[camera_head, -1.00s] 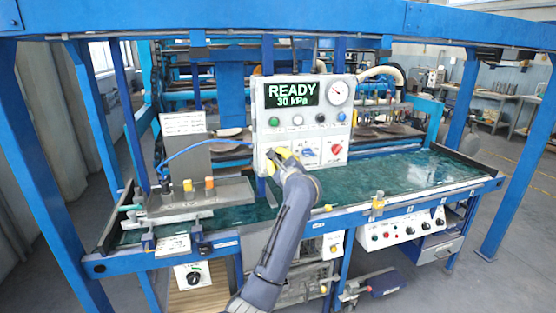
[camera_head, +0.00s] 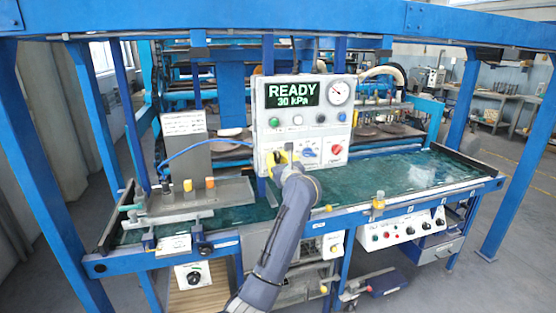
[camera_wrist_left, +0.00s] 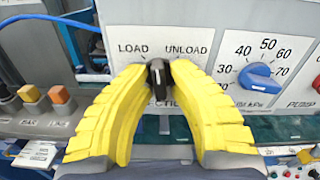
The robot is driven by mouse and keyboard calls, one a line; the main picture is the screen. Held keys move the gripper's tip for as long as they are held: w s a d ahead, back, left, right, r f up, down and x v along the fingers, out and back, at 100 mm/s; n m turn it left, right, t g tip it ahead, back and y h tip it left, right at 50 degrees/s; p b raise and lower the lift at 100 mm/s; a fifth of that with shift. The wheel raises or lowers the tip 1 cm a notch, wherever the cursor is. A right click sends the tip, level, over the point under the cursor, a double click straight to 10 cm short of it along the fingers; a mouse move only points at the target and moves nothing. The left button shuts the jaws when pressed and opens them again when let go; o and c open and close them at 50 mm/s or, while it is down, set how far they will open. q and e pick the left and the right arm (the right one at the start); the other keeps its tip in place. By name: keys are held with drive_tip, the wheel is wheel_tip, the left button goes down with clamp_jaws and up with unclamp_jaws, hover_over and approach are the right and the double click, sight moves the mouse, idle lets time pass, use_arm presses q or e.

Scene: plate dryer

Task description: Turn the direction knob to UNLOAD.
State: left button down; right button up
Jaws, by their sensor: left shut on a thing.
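The black direction knob (camera_wrist_left: 159,74) sits on the white control panel, below the printed words LOAD and UNLOAD, in the left wrist view. It looks roughly upright, between the two words; its exact pointing is hard to tell. My left gripper (camera_wrist_left: 158,72) has its yellow fingers shut on the knob, one on each side. The fingers cover part of the label below it. In the head view my left gripper (camera_head: 281,160) is at the lower left of the control panel (camera_head: 304,134), and it hides the knob there. My right gripper is not in view.
A blue pressure knob (camera_wrist_left: 258,76) with a number scale is right of the direction knob. A red knob (camera_head: 337,149) is farther right. The screen (camera_head: 292,94) reads READY, 30 kPa. A metal tray (camera_head: 215,195) with coloured blocks is left of my arm.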

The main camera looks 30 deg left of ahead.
use_arm(q)
drive_tip(key=m, duration=0.5)
drive_tip(key=shift+s+a+f+m, duration=0.1)
drive_tip(key=shift+f+m, duration=0.05)
drive_tip(key=shift+m, duration=0.15)
drive_tip(key=m, duration=0.4)
drive_tip(key=shift+a+m, duration=0.1)
drive_tip(key=shift+m, duration=0.3)
drive_tip(key=shift+s+a, duration=0.1)
drive_tip(key=c, duration=1.5)
unclamp_jaws()
drive_tip(key=shift+a, duration=0.1)
drive_tip(key=shift+o, duration=0.2)
drive_tip(key=shift+s+d, duration=0.25)
drive_tip(key=shift+d, duration=0.3)
drive_tip(key=v, duration=1.1)
